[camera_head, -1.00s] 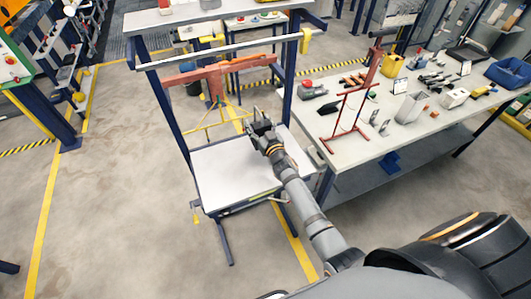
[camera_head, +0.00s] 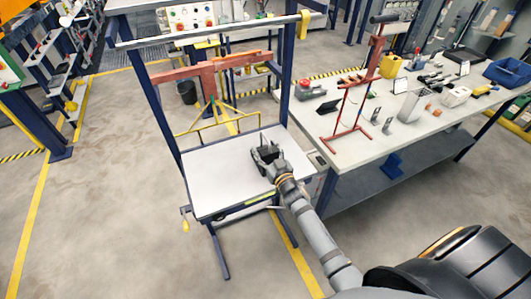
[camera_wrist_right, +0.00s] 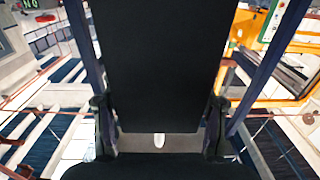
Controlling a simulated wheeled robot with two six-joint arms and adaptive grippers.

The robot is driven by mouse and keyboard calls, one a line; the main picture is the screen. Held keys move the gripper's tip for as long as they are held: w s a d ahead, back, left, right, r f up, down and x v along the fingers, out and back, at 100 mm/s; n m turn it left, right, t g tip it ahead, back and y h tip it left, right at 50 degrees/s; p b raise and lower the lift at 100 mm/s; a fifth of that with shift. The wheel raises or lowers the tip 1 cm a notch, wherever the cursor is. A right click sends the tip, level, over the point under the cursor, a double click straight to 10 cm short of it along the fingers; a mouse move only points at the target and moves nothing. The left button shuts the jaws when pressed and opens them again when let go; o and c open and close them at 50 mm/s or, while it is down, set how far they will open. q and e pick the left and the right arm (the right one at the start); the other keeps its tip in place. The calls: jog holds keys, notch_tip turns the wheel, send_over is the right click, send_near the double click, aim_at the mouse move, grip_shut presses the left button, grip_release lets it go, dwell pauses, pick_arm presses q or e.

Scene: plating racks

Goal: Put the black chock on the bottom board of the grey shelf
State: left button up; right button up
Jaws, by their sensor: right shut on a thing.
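The black chock (camera_wrist_right: 160,65) fills the middle of the right wrist view between my two fingers. In the head view it is a small dark shape (camera_head: 262,154) at my right gripper (camera_head: 267,158), partly hidden by the fingers. My right gripper is shut on it. The shelf has dark blue posts and a pale grey bottom board (camera_head: 215,180). The gripper and chock appear over the right part of this board; I cannot tell whether the chock touches it. My left gripper is not in view.
A long workbench (camera_head: 400,135) with a red stand (camera_head: 346,112), a dark wedge-like item (camera_head: 327,107) and several tools stands close on the right. The shelf's posts and upper crossbar (camera_head: 220,33) surround the space above the board. The rest of the board is bare.

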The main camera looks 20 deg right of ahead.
jog(key=o, duration=1.7)
